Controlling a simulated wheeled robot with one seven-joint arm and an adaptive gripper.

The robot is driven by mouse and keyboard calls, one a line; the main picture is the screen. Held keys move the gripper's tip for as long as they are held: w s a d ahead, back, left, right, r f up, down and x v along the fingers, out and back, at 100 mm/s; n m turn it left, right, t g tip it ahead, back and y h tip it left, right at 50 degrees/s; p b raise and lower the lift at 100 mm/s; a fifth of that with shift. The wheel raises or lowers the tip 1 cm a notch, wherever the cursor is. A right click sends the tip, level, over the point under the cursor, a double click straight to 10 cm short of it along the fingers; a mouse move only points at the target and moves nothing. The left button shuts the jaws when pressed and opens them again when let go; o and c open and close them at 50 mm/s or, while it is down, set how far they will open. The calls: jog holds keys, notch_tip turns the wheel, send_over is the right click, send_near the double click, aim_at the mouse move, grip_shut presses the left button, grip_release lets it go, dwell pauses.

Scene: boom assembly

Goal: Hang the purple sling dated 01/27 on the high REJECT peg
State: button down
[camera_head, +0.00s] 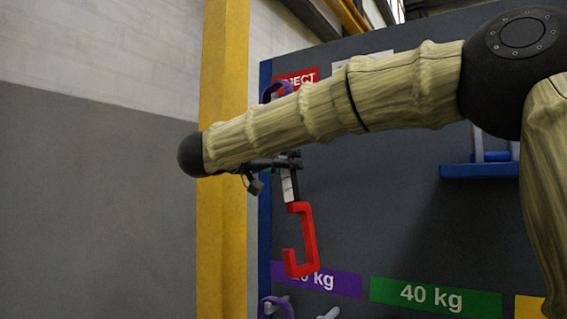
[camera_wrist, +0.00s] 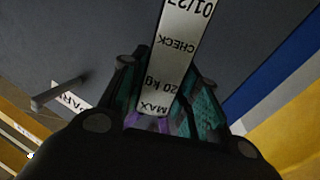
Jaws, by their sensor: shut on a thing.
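My gripper (camera_head: 285,163) is mostly hidden under my forearm in the head view. In the wrist view its teal fingers (camera_wrist: 165,105) are shut on the purple sling (camera_wrist: 150,122), of which only a sliver shows. Its white tag (camera_wrist: 180,50) reads 01/27, CHECK, 20 kg, MAX and stands out between the fingers. In the head view a purple loop (camera_head: 277,90) shows above my forearm, just under the red REJECT sign (camera_head: 296,79). Whether this loop is the held sling or another one I cannot tell. The high REJECT peg is hidden behind my arm.
A red hook-shaped piece (camera_head: 308,238) hangs below my gripper; its attachment is unclear. A grey peg (camera_wrist: 58,92) shows in the wrist view. Another purple loop (camera_head: 276,307) is under the purple kg sign (camera_head: 335,281). A yellow column (camera_head: 222,240) stands left of the board.

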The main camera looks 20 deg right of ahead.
jog(key=shift+w+d+f, duration=0.85)
jog(key=shift+d+f, duration=0.3)
jog(key=shift+f, duration=0.1)
dwell(0.7)
jog(key=c, duration=1)
grip_release()
jog(key=shift+f, duration=0.15)
